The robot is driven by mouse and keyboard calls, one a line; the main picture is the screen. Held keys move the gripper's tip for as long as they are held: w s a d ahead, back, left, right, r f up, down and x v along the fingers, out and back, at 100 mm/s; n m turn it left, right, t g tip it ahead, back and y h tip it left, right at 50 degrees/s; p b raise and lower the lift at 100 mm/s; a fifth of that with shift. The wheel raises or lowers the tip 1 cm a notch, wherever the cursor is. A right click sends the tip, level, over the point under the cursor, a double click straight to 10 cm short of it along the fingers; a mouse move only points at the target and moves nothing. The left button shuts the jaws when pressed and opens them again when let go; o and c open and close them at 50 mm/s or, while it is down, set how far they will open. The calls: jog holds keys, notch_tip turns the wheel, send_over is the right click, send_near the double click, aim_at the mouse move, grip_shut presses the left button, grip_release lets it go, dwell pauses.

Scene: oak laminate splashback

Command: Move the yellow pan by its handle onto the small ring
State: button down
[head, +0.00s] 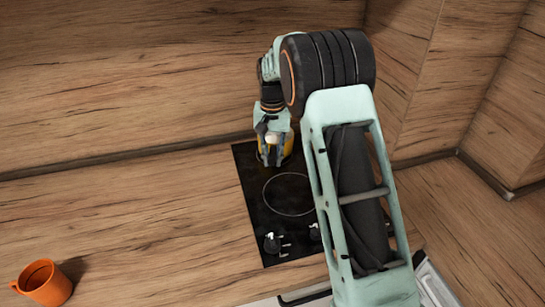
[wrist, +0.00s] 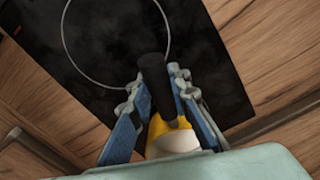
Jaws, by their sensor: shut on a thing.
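The yellow pan (head: 288,146) is at the back of the black hob, mostly hidden behind my gripper (head: 272,158). In the wrist view its yellow side (wrist: 157,128) and pale inside (wrist: 173,143) show below the fingers. Its black handle (wrist: 154,72) lies between the two fingertips, and my gripper (wrist: 156,86) is shut on it. One thin ring (head: 290,215) is marked on the hob in front of the pan; it also shows in the wrist view (wrist: 64,38). No second ring can be seen. Whether the pan touches the hob is unclear.
The black hob (head: 258,215) has two knobs (head: 271,242) visible at its front edge. An orange mug (head: 43,283) stands far off at the front left. The wooden counter (head: 130,220) between them is clear. Wooden walls rise behind and at the right.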

jog(key=shift+w+f, duration=0.1)
jog(key=shift+f, duration=0.2)
dwell(0.4)
jog(key=c, duration=1.8)
grip_release()
jog(key=shift+o, duration=0.3)
jog(key=shift+s+f, duration=0.1)
jog(key=shift+s, duration=0.1)
jog(key=shift+s+a+b, duration=0.15)
jog(key=shift+s+b, duration=0.4)
jog(key=shift+s, duration=0.6)
jog(key=shift+s+a+b, duration=0.2)
jog(key=shift+s+b, duration=0.3)
jog(key=shift+s, duration=0.6)
jog(key=shift+s+a+b, duration=0.15)
jog(key=shift+s+b, duration=0.4)
jog(key=shift+s, duration=0.6)
notch_tip(320, 180, up, 7)
jog(key=p, duration=0.5)
